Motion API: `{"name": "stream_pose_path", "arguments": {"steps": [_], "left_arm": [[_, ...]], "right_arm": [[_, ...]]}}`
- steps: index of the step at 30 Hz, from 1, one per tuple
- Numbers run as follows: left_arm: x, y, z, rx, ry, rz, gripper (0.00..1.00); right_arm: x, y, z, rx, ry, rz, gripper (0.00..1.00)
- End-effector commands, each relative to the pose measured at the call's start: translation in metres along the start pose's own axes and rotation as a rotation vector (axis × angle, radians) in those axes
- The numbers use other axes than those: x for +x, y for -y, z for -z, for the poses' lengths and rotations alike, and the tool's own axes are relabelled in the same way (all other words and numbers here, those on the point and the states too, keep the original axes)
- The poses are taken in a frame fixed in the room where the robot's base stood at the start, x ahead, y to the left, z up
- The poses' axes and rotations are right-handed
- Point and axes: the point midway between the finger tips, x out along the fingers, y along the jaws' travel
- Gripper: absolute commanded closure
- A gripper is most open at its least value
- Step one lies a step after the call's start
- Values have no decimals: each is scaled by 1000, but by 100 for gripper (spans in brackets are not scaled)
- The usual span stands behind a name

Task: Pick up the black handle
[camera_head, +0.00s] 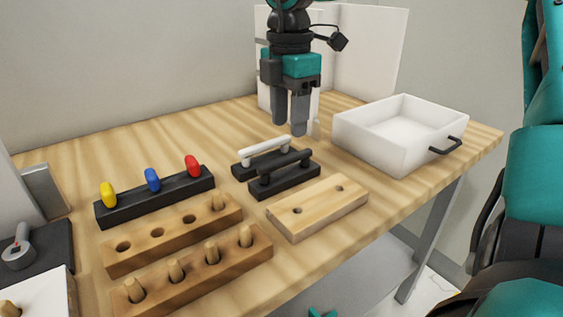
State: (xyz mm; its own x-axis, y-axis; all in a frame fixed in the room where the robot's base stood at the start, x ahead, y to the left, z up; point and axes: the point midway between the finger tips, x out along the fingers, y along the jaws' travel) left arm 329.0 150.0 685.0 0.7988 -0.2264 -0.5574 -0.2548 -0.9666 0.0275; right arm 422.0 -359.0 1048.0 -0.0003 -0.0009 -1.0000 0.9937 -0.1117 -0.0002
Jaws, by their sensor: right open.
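The black handle (287,165) is a dark bar with two posts, in the front of two black holders in the middle of the table. A white handle (263,147) sits just behind it in the other black holder. My right gripper (289,124) points down with its two grey fingers apart and nothing between them. Its fingertips show above and slightly behind the handles, apart from the black one. My left gripper is not in view.
A wooden block (318,207) with two holes lies in front of the handles. A white drawer (398,133) with a dark pull stands to the right. Wooden peg blocks (192,268) and a black rack (155,199) with yellow, blue and red pieces are left. White panels (372,52) stand behind.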

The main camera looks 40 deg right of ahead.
Motion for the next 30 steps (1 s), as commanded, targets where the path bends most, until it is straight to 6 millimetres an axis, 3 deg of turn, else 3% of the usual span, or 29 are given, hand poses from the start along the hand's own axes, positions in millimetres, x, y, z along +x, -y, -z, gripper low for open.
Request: {"name": "stream_pose_path", "arguments": {"steps": [3,11,19,30], "left_arm": [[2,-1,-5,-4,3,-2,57],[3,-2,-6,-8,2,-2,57],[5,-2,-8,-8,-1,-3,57],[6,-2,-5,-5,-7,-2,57]], "right_arm": [[25,0,0,-2,-2,3,53],[46,-1,0,-2,-2,0,53],[85,-5,-4,-1,-2,2,53],[94,-6,-4,0,-2,-2,54]]}}
